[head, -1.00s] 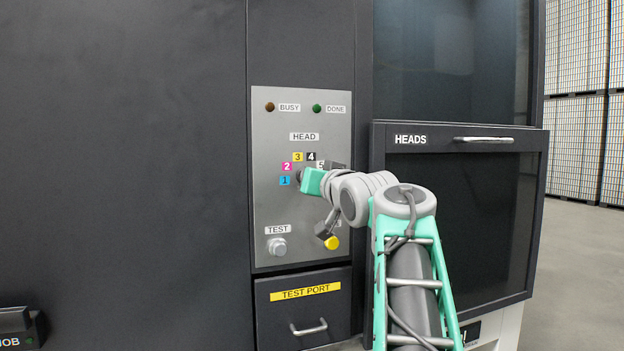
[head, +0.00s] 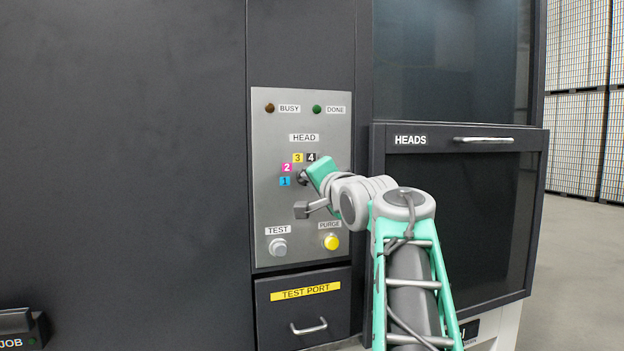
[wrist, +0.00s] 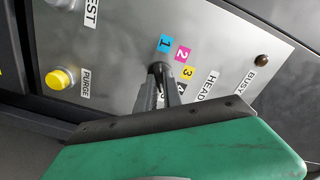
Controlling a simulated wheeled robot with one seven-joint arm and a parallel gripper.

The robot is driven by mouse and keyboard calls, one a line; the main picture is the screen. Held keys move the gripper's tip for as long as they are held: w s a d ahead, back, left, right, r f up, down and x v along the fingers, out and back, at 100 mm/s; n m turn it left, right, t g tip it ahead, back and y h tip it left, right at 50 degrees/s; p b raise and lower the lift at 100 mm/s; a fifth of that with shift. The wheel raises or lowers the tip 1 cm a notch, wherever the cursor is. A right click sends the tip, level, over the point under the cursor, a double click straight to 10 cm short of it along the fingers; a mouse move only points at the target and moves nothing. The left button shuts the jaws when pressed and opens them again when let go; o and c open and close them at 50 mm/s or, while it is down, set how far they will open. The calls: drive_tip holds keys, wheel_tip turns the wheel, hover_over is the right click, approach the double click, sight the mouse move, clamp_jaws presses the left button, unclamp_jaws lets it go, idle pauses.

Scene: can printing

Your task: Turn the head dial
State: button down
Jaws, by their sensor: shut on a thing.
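The head dial (head: 302,178) is a dark knob on the grey control panel (head: 270,215), under the HEAD label. Numbered colour tags surround it: blue 1, magenta 2, yellow 3 and black 4 show in the head view, and my gripper covers the area to their right. In the wrist view the dial (wrist: 158,68) shows dark between the fingertips. My gripper (wrist: 157,75) is shut on the dial, its fingers reaching the panel. Which number the dial points to cannot be told.
Below are the grey TEST button (head: 277,246) and the yellow PURGE button (head: 331,241). The BUSY lamp (head: 270,107) and DONE lamp (head: 317,108) look unlit. A TEST PORT drawer (head: 302,305) sits below; the HEADS door (head: 460,220) stands close to my arm on the right.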

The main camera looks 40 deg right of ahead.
drive_tip(key=shift+m, duration=0.3)
drive_tip(key=c, duration=1.5)
unclamp_jaws()
drive_tip(key=b+v, duration=0.2)
drive_tip(key=v, duration=0.6)
drive_tip(key=shift+w, duration=0.1)
